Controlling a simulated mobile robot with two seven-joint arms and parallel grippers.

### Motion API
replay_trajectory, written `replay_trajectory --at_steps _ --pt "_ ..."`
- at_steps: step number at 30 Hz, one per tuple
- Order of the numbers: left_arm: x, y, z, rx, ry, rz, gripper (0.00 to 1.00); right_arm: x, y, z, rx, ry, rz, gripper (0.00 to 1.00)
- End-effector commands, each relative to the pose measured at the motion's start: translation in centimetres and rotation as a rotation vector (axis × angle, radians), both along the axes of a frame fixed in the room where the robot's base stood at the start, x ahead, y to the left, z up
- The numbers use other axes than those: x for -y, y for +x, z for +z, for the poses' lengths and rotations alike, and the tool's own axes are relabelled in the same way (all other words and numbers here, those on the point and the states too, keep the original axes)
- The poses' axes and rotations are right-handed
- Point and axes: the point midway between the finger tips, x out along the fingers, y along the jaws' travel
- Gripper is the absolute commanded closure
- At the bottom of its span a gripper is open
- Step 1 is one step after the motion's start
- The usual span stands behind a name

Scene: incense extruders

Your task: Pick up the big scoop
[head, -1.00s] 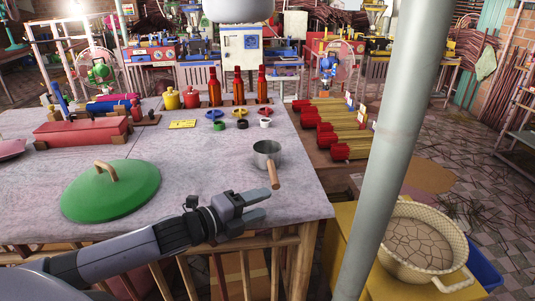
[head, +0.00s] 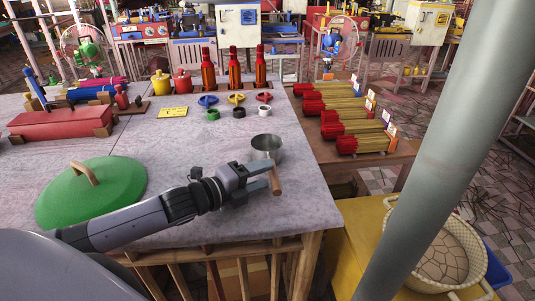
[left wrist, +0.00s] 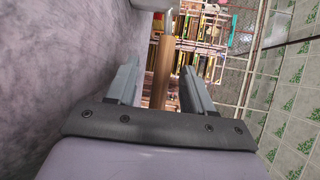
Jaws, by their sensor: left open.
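The big scoop is a grey metal cup (head: 266,147) with a wooden handle (head: 276,181), near the right edge of the grey table. Its handle points toward the table's front edge. My left gripper (head: 272,176) is open at the handle, below the cup in the head view. In the left wrist view, the brown handle (left wrist: 161,72) shows between the two open fingers (left wrist: 157,88), nearer the left finger. The fingers are not closed on it. The cup is mostly out of the left wrist view. My right gripper is not in view.
A green lid (head: 92,197) lies left of my arm. Small coloured rings (head: 238,112) and red bottles (head: 234,68) stand farther back on the table (head: 180,145). A grey pole (head: 430,150) rises at right, before a woven basket (head: 390,240).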

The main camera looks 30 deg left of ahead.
Motion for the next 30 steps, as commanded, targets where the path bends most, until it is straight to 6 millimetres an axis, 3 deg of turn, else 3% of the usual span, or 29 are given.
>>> replay_trajectory --at_steps 18,28,29,30 --pt "1.4 5.3 -0.3 0.0 -0.002 -0.001 0.48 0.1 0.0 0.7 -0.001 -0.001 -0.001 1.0" --pt "1.6 5.6 -0.5 -0.001 0.0 -0.001 0.48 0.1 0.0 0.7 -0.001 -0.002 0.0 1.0" --pt "1.6 5.6 -0.5 -0.001 0.0 -0.001 0.55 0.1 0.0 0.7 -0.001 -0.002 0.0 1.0" --pt "1.6 5.6 -0.5 -0.001 0.0 -0.001 0.68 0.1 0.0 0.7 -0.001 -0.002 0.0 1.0"
